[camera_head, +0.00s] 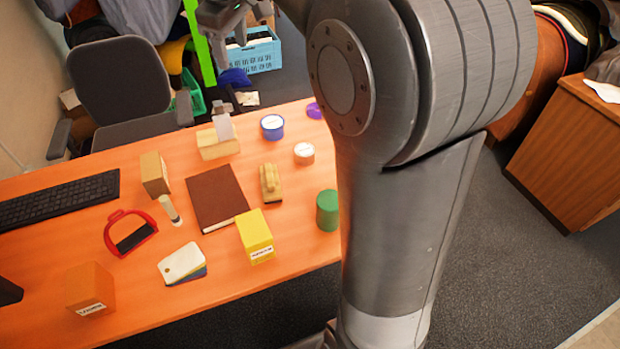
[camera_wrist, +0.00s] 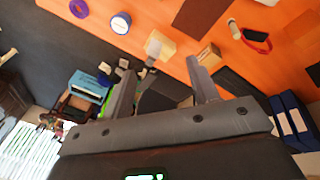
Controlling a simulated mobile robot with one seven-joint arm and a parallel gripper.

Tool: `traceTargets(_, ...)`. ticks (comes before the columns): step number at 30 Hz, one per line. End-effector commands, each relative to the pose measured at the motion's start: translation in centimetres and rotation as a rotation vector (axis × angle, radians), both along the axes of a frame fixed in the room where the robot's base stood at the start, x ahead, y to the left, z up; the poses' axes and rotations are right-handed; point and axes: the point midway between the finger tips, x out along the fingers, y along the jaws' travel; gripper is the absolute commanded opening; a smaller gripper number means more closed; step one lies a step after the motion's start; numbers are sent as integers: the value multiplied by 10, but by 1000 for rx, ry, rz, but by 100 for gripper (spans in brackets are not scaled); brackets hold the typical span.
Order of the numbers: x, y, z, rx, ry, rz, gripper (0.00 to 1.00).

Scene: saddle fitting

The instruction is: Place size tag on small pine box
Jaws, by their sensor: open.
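A white tag (camera_head: 223,126) stands upright on a pale wooden block (camera_head: 213,150) at the desk's far edge. The wrist view shows the tag (camera_wrist: 153,47) on the block too. A small tan box (camera_head: 154,174), which looks like the pine box, stands left of the book; it shows in the wrist view (camera_wrist: 208,55). Any label on it is hard to make out. My gripper (camera_wrist: 158,66) is open and empty, its fingers apart over the desk's far edge. In the head view my arm runs to the top edge, where its end is partly cut off.
A brown book (camera_head: 216,198), white cylinder (camera_head: 170,210), red stirrup (camera_head: 130,233) and brush (camera_head: 270,183) lie on the desk. A labelled yellow box (camera_head: 255,235) and orange box (camera_head: 90,288) stand nearer. A blue-rimmed tin (camera_head: 272,127) is right of the block.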

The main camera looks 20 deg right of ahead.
Motion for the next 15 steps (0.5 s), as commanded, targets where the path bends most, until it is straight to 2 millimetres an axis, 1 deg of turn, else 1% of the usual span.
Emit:
traceTargets(1, -21, -5, 3, 11, -18, -44, 55)
traceTargets(5, -68, -14, -1, 48, -58, -163, 55)
traceTargets(6, -83, -17, -3, 61, -69, -199, 55)
traceTargets(8, -105, -21, -8, 81, -87, -254, 55)
traceTargets(9, -119, -23, -12, 95, -99, -291, 55)
traceTargets(11, -141, -27, -19, 117, -116, -345, 55)
traceTargets(15, -190, -35, -42, 174, -156, -472, 55)
